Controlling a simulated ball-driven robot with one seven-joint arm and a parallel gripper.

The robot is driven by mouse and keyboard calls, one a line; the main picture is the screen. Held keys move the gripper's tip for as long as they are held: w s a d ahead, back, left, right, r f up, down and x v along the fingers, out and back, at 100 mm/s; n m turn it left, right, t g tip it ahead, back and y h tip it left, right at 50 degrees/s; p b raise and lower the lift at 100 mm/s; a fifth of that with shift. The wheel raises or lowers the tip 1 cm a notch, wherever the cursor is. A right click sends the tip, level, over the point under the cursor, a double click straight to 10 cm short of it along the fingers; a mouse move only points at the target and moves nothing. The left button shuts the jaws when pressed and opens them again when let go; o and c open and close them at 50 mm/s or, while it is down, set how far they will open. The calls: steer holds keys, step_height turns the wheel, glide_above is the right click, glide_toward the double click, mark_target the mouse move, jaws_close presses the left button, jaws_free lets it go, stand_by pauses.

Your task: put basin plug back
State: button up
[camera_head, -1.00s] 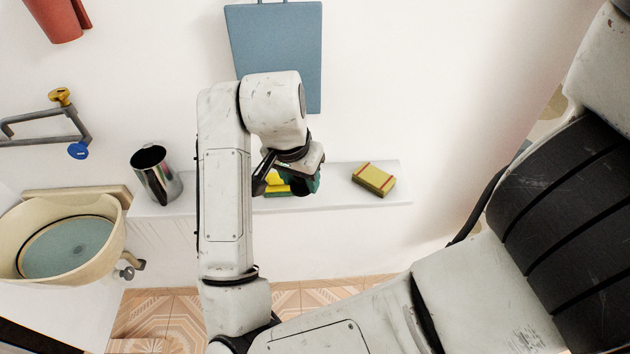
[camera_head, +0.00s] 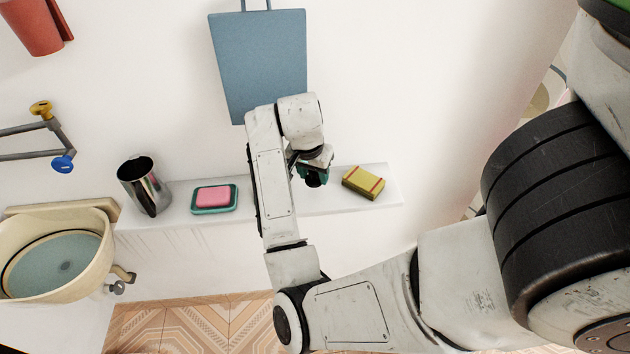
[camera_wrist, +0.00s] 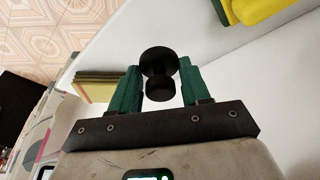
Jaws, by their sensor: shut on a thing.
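A black plug (camera_wrist: 158,61) with a round disc and a smaller knob is held between the green fingers of my gripper (camera_wrist: 157,82) in the wrist view. In the head view my gripper (camera_head: 315,174) is over the right part of the shelf, and the plug in it is hard to make out. The cream basin (camera_head: 92,282) is at the far left, well away from my gripper. It holds bluish water, with a dark round spot at its bottom that may be the drain.
A blue board (camera_head: 258,60) hangs above. A tap (camera_head: 52,125) is above the basin.

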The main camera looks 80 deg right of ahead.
mark_target(314, 178)
steer(key=shift+d+f, duration=0.3)
steer(key=shift+a+p+x, duration=0.15)
steer(key=shift+p+x, duration=0.1)
steer(key=shift+x, duration=0.6)
steer(key=shift+a+p+x, duration=0.15)
steer(key=shift+p+x, duration=0.05)
steer(key=shift+x, duration=0.7)
steer(key=shift+f, duration=0.1)
steer(key=shift+f, duration=0.15)
steer(key=o, duration=1)
steer(key=shift+o, duration=0.2)
